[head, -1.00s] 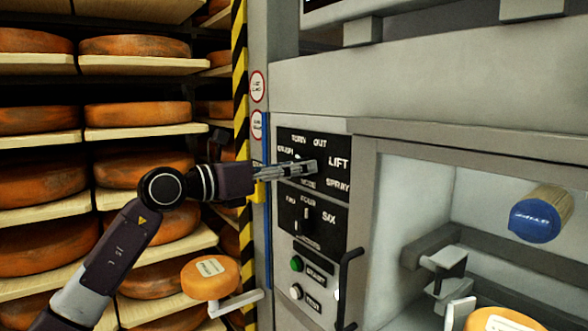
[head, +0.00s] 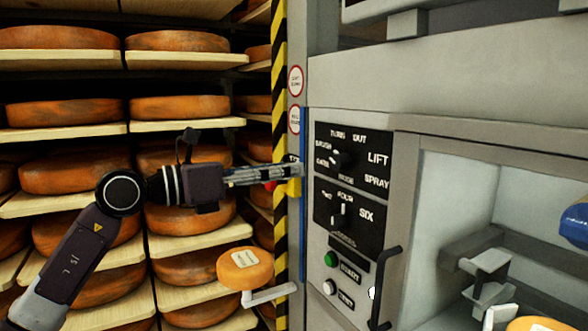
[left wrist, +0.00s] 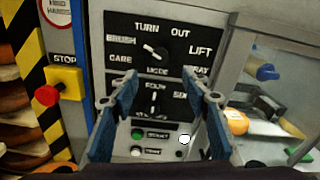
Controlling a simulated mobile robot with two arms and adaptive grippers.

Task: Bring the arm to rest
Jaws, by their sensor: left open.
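My left arm comes in from the left in the head view. Its gripper (head: 298,171) points right, toward the machine's control panel (head: 350,240), and looks empty. In the left wrist view the two blue-sided fingers (left wrist: 160,100) stand apart, with nothing between them but the panel behind. The upper dial (head: 342,158) and lower dial (head: 340,210) are clear of the fingers in the head view. The upper dial also shows in the left wrist view (left wrist: 156,53). My right gripper is in neither view.
Shelves (head: 180,58) of orange cheese wheels fill the left. A red stop button (left wrist: 47,95) on a yellow box is beside the panel. A labelled cheese (head: 245,268) sits by a bracket arm. An open machine chamber (head: 455,200) lies right.

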